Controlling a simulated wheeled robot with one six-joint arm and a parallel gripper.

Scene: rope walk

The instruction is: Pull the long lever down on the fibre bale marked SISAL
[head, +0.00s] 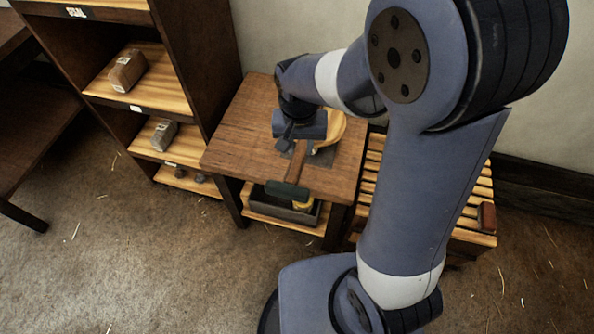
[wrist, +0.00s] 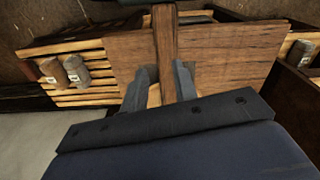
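No lettering reading SISAL is legible, so I cannot tell which bale bears the mark. A long wooden bar (head: 298,163) with a dark green crosspiece (head: 288,191) lies over the front part of the small table. I cannot tell whether it is the lever. My gripper (head: 290,140) is low over the tabletop at the bar's rear end. In the wrist view my gripper's two fingers (wrist: 164,85) are apart, one on each side of the bar (wrist: 165,45). A gap shows beside the left finger. Two labelled bale-like blocks (wrist: 75,69) show at left there.
The brown table (head: 240,140) holds a pale curved piece (head: 333,130) beside my gripper and a dark bin (head: 300,212) below. A shelf unit (head: 190,90) at left holds a brown block (head: 127,70) and a grey block (head: 163,134). A slatted bench (head: 478,222) stands right.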

